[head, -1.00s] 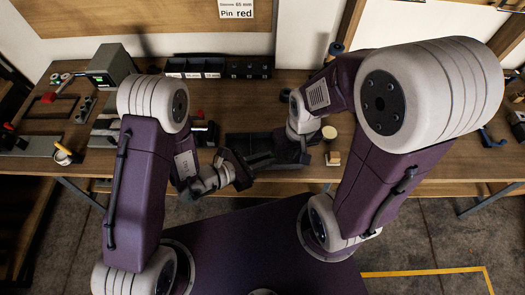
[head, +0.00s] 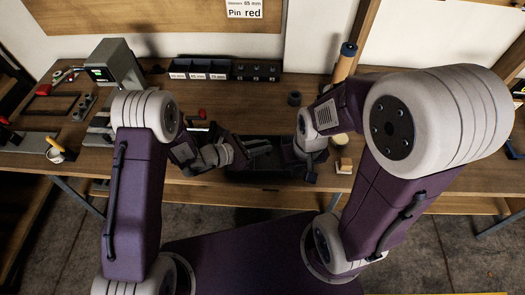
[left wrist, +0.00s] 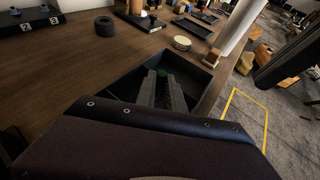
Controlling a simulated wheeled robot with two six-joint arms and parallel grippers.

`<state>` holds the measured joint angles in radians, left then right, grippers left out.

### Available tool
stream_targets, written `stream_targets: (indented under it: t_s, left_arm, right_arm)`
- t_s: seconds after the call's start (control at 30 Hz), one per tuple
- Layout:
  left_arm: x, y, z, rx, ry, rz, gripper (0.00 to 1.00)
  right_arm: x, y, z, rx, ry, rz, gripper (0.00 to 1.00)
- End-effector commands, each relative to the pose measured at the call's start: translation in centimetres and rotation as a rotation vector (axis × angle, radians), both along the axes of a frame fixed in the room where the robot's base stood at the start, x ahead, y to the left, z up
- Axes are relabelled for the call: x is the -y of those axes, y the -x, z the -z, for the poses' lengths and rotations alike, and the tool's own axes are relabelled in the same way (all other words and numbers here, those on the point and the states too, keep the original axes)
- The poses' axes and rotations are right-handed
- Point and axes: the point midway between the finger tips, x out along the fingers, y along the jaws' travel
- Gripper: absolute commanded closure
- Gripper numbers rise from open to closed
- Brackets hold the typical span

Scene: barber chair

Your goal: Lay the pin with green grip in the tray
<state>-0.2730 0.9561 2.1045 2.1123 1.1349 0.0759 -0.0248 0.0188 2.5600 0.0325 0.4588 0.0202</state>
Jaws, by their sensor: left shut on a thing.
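My left gripper (head: 262,148) is over the dark tray (head: 240,174) near the table's front edge. In the left wrist view, its fingers (left wrist: 161,86) are shut on the pin with green grip (left wrist: 161,72), of which only a small green bit shows between the fingertips. The fingers are above the tray, whose rim (left wrist: 112,88) shows around them in that view. The rest of the pin is hidden. My right gripper (head: 309,172) points down at the tray's right end, and its jaws are too dark to read.
Labelled bins (head: 198,69) and a dark holed block (head: 256,71) stand at the back. A dark ring (head: 294,99) and a round pale-topped piece (head: 340,140) are near the tray. A grey device (head: 112,65) stands at the left. Bare wood lies behind the tray.

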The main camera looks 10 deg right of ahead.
Motion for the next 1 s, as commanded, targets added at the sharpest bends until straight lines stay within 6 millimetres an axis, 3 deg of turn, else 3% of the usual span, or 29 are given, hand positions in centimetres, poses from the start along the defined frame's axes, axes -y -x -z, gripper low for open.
stream_targets:
  t_s: [0.03, 0.07, 0.43, 0.47, 0.53, 0.9, 1.0]
  left_arm:
    - [0.0, 0.0, 1.8, -0.001, 0.000, 0.000, 1.00]
    - [0.0, 0.0, 2.2, -0.001, 0.000, 0.000, 1.00]
    - [0.0, 0.0, 2.3, 0.001, 0.001, 0.000, 1.00]
    - [0.0, 0.0, 2.3, 0.001, 0.001, 0.000, 0.84]
    - [0.0, 0.0, 2.2, 0.001, 0.001, 0.000, 0.65]
    - [0.0, 0.0, 1.5, 0.001, 0.001, 0.000, 0.65]
    - [-1.3, 0.2, 1.3, 0.002, 0.000, -0.005, 0.65]
  right_arm:
    - [0.0, 0.0, 1.5, 0.000, 0.000, 0.000, 1.00]
    - [0.0, 0.0, 1.7, 0.000, 0.000, 0.000, 1.00]
    - [0.0, 0.0, 1.8, 0.000, 0.000, 0.000, 1.00]
    - [0.0, 0.0, 1.8, 0.000, 0.000, 0.000, 1.00]
    - [0.0, 0.0, 1.7, 0.000, 0.000, 0.000, 1.00]
    - [0.0, 0.0, 1.0, 0.000, 0.000, 0.000, 1.00]
    - [0.0, 0.0, 1.3, 0.000, 0.000, 0.000, 1.00]
